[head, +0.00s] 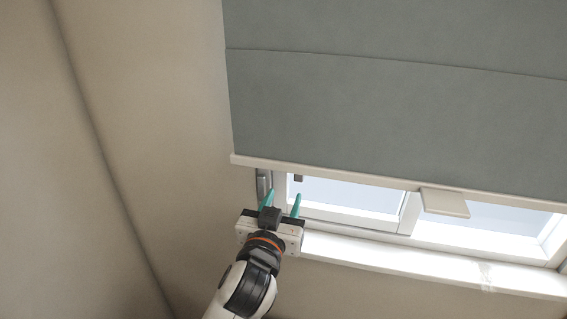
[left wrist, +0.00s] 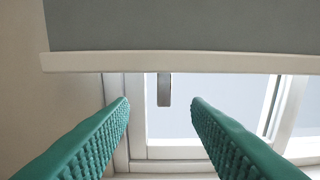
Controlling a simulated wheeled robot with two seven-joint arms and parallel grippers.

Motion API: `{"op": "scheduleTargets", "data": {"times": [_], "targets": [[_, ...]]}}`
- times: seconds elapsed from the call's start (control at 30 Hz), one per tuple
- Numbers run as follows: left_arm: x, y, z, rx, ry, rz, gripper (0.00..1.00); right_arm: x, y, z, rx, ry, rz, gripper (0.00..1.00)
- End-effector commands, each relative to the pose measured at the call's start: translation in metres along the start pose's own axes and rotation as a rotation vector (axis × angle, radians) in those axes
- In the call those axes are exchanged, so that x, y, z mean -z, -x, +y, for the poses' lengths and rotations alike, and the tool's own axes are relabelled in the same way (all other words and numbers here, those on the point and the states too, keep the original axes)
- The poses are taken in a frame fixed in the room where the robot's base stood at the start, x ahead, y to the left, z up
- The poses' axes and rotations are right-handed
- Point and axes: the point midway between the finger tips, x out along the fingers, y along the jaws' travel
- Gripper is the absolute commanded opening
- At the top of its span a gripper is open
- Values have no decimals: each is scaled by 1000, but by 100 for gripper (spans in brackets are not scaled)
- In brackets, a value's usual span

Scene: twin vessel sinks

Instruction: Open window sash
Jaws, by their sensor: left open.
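The white window sash (head: 350,214) shows at its lower part below a grey blind; the rest of it is hidden behind the blind. In the left wrist view the sash frame (left wrist: 180,152) runs below the pane. A small grey handle (left wrist: 164,90) hangs just below the blind's bottom bar, and it also shows in the head view (head: 298,178). My left gripper (head: 283,198) is open and empty in front of the sash's lower left corner. In the left wrist view its green fingers (left wrist: 160,100) stand apart, with the handle beyond the gap between them. My right gripper is not in view.
The grey blind (head: 400,110) covers most of the window, with a pale bottom bar (head: 330,174) and a beige tab (head: 444,202). A white sill (head: 420,262) runs below the window. A beige wall (head: 150,120) lies close on the left.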

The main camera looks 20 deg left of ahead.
Motion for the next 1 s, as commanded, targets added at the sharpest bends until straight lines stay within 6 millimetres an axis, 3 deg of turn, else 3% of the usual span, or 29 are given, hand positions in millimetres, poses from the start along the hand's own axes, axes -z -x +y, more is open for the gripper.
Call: {"op": "scheduleTargets", "data": {"times": [0.17, 0.6, 0.8, 1.0], "targets": [[-3, -21, 0, -1, -2, -2, 44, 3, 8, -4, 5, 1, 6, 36], [-2, -102, 0, -1, -2, -1, 44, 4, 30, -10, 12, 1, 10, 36], [-1, -117, 0, 0, -1, 0, 44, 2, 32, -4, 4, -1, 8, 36], [0, -118, 0, 0, 0, 0, 44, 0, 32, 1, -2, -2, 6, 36]]}}
